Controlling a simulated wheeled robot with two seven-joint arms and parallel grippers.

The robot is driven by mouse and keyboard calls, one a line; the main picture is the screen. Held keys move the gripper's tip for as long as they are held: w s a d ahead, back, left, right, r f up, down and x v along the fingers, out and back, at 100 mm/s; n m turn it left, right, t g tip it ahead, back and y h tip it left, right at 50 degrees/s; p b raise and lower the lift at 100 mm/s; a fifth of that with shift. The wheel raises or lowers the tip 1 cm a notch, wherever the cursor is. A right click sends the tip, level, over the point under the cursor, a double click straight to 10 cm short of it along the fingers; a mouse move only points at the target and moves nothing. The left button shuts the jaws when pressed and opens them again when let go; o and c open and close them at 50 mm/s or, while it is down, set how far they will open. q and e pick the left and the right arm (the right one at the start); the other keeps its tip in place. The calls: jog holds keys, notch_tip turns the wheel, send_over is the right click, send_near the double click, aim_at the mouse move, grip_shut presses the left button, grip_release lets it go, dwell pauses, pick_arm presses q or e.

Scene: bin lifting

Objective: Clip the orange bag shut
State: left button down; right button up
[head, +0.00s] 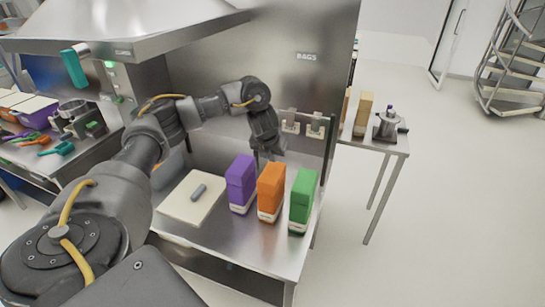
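The orange bag (270,190) stands upright on the steel table, between a purple bag (240,182) and a green bag (302,199). Its white base shows, and it has no clip visible on it. My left gripper (264,154) points down just behind and above the purple and orange bags, near the steel back panel. Its fingertips are small and partly hidden, so I cannot tell whether it is open. Pale clip-like pieces (290,125) are mounted on the panel to the right of the gripper. My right gripper is not in view.
The steel back panel (300,85) rises behind. A side table (385,142) stands at the right. The table front is clear.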

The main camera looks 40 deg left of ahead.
aim_at(273, 169)
pick_arm(q)
jog(key=shift+f, duration=0.3)
jog(key=shift+f+b, duration=1.25)
jog(key=shift+f, duration=0.3)
jog(key=shift+r, duration=0.1)
notch_tip(273, 169, up, 7)
jog(key=p, duration=0.6)
dwell(0.5)
dwell(0.5)
